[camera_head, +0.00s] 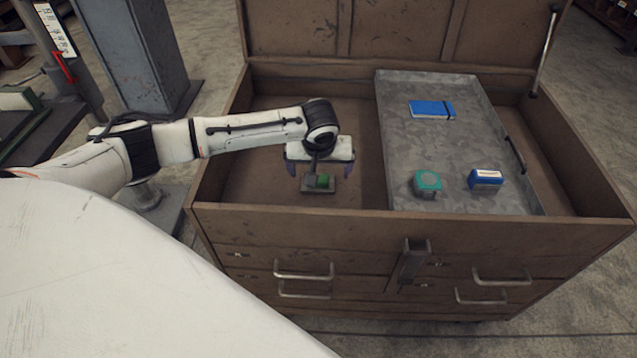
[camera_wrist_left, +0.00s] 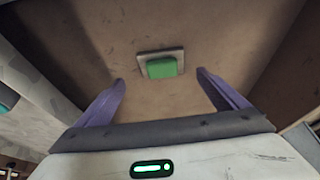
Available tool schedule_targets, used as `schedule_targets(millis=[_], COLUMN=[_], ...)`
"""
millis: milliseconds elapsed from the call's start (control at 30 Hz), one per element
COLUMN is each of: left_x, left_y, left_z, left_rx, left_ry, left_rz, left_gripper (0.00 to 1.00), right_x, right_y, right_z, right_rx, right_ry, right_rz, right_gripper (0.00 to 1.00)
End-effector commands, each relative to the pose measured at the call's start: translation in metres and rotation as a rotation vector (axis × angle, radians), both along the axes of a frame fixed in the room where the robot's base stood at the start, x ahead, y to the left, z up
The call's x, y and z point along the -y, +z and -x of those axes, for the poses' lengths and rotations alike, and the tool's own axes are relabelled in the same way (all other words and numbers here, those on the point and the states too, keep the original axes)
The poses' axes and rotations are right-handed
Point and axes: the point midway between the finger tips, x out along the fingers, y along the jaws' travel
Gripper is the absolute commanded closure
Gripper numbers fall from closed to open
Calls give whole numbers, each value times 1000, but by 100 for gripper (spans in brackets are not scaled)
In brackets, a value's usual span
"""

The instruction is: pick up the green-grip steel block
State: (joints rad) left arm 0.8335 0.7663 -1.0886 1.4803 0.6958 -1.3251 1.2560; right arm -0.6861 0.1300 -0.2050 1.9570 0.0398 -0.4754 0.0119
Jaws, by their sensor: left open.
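The green-grip steel block (camera_head: 325,181) lies on the floor of the open wooden chest, in the compartment left of the metal tray. It is a flat grey plate with a green grip on top. It also shows in the left wrist view (camera_wrist_left: 162,67), ahead of the fingertips and between their lines. My left gripper (camera_head: 318,170) is above the block, pointing down, with its purple fingers spread. In the left wrist view the open gripper (camera_wrist_left: 160,78) holds nothing, and its fingers appear apart from the block. My right gripper is not in view.
The wooden chest (camera_head: 420,228) has raised walls around the block and an open lid behind. A metal tray (camera_head: 400,130) inside holds a blue flat item (camera_head: 431,109), a teal block (camera_head: 428,182) and a blue-and-white box (camera_head: 485,179). Chest floor around the block is clear.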

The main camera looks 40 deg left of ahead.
Motion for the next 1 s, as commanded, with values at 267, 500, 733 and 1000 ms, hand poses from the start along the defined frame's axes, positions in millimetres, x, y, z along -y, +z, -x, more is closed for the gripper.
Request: schedule_targets(millis=[267,500,733,1000], left_x=[-9,-15,-15,-15], left_y=[-28,-52,-53,-53], left_z=[-6,-14,-15,-14], left_rx=[0,2,3,3], left_ry=[1,0,0,0], left_rz=[0,1,2,2], left_gripper=[8,8,8,52], right_x=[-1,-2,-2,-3], right_y=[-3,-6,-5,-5], right_z=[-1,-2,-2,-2], right_rx=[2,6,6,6], right_ry=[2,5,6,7], right_rz=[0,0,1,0], right_gripper=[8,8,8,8])
